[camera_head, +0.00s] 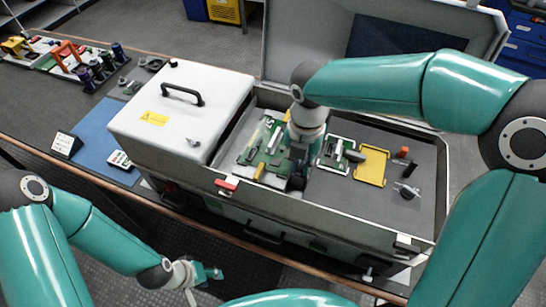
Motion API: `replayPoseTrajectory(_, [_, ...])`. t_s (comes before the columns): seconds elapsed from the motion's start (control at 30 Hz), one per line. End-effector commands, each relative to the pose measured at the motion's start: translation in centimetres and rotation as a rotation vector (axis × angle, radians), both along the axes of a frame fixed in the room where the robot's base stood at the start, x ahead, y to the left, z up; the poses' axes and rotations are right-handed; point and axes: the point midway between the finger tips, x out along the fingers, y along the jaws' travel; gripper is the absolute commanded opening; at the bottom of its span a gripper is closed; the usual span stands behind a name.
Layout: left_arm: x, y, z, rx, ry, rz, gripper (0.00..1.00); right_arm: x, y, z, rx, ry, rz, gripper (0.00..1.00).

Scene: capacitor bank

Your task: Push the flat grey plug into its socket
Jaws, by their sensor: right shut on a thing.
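My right gripper (298,178) points down into the open case, at the right edge of a green circuit board (262,145). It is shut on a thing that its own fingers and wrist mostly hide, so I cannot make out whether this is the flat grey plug. I cannot pick out the socket either; the gripper covers that part of the board. My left gripper (206,283) is low in front of the bench, outside the case. Its fingers look spread and empty.
The open case (430,190) has a raised lid (345,35) behind. Inside, right of my gripper, are a white-framed board (340,155), a yellow frame (371,166) and small parts. A white box with a black handle (183,115) stands left. A blue mat (97,135) lies further left.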

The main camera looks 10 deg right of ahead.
Motion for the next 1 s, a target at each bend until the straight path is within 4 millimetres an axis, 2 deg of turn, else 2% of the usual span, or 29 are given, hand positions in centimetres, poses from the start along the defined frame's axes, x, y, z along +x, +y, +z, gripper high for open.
replayPoseTrajectory(1.0, [0.0, 0.0, 3.3, 0.000, 0.000, 0.000, 0.40, 0.0, 0.0, 3.6, 0.001, -0.001, 0.000, 0.00])
